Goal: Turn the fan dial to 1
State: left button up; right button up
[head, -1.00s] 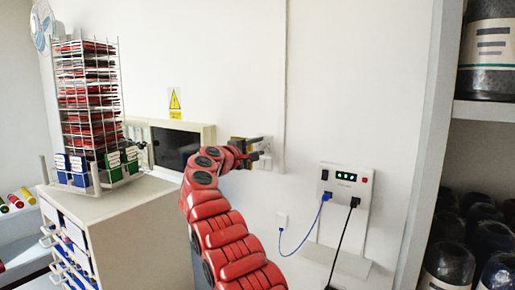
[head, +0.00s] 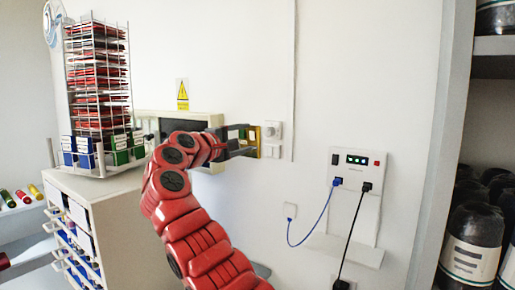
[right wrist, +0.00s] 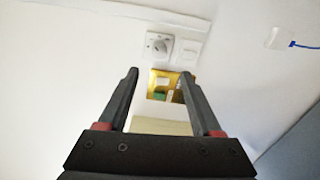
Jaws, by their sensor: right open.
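The fan dial (head: 272,130) is a round knob on a white wall plate. In the right wrist view the dial (right wrist: 157,45) shows beyond my fingertips, with a white switch plate (right wrist: 187,52) to its right. Its markings are too small to read. My right gripper (head: 250,143) is beside the dial's left in the head view, in front of a brass switch plate (head: 253,149). In the right wrist view the gripper (right wrist: 159,74) is open and empty, with the brass plate (right wrist: 162,77) seen between its fingers. It appears apart from the dial. My left gripper is out of view.
A dark-screened panel (head: 152,124) is on the wall left of the gripper. A powered box (head: 357,168) with blue and black cables hangs to the right. A swatch rack (head: 97,80) stands on a white drawer cabinet (head: 120,190). Shelves with dark jars (head: 470,240) are far right.

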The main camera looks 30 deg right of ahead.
jog(key=v, duration=0.6)
jog(key=shift+a+b, duration=0.25)
jog(key=shift+b, duration=0.15)
jog(key=shift+s, duration=0.15)
